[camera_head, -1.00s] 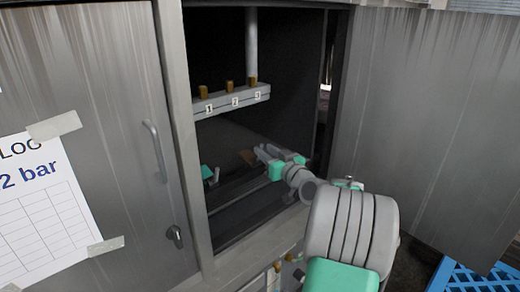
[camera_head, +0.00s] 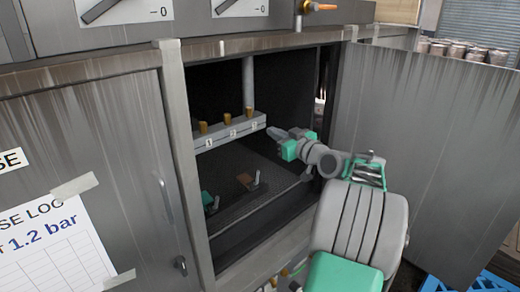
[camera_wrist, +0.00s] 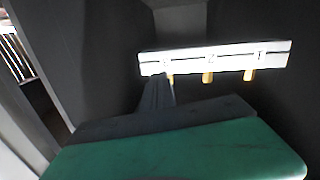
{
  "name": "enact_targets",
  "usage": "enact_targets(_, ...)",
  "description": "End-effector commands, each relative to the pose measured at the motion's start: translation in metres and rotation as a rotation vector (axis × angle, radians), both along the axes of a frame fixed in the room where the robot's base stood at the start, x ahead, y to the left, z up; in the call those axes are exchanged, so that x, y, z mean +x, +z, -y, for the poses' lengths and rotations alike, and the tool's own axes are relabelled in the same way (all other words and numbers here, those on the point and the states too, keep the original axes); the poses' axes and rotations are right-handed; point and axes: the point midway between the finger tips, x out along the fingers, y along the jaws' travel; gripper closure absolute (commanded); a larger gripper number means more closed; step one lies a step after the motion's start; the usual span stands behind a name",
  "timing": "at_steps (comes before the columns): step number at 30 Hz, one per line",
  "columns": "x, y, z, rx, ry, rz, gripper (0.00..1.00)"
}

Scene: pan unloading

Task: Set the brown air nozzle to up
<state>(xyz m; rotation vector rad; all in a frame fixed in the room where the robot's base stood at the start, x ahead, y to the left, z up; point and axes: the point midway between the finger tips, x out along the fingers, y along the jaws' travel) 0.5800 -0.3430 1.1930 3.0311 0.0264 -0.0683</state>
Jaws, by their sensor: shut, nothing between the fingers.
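Inside the open cabinet, a small brown part (camera_head: 246,180) lies low on the dark floor, with a thin grey upright piece (camera_head: 257,178) beside it. It may be the brown air nozzle; its exact setting is too small to tell. A similar green part (camera_head: 207,198) is to its left. My gripper (camera_head: 273,133) is shut and empty, above and to the right of the brown part, by the right end of a pale numbered bar (camera_head: 230,132). In the wrist view, my gripper's dark fingers (camera_wrist: 158,92) overlap the lower edge of the bar (camera_wrist: 215,57).
Several brass-brown pegs (camera_head: 227,118) stand on the bar, with a grey pipe (camera_head: 248,80) behind. Cabinet doors flank the opening, the left door (camera_head: 100,150) and the right door (camera_head: 430,150). An orange-tipped fitting (camera_head: 320,7) sits above. A blue pallet (camera_head: 440,284) is at lower right.

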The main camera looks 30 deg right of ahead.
Motion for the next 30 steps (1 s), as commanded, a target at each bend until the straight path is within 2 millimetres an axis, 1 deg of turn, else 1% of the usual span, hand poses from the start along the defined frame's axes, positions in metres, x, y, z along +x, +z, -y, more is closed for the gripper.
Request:
enact_targets(1,0.002,0.007,-0.003,-0.034,0.038,-0.055,1.0)
enact_targets(4,-0.002,-0.005,-0.013,-0.083,0.107,-0.187,1.0)
enact_targets(5,-0.004,-0.01,-0.015,-0.091,0.123,-0.228,1.0)
enact_targets(9,-0.02,-0.042,-0.026,-0.081,0.178,-0.39,1.0)
enact_targets(11,-0.024,-0.05,-0.029,-0.074,0.188,-0.429,1.0)
enact_targets(13,-0.022,-0.055,-0.03,-0.066,0.192,-0.444,1.0)
enact_targets(17,-0.007,-0.062,-0.034,-0.062,0.193,-0.444,1.0)
enact_targets(28,0.062,-0.099,-0.049,-0.063,0.194,-0.443,1.0)
enact_targets(29,0.059,-0.103,-0.046,-0.061,0.189,-0.443,1.0)
enact_targets(30,0.052,-0.107,-0.042,-0.06,0.186,-0.442,1.0)
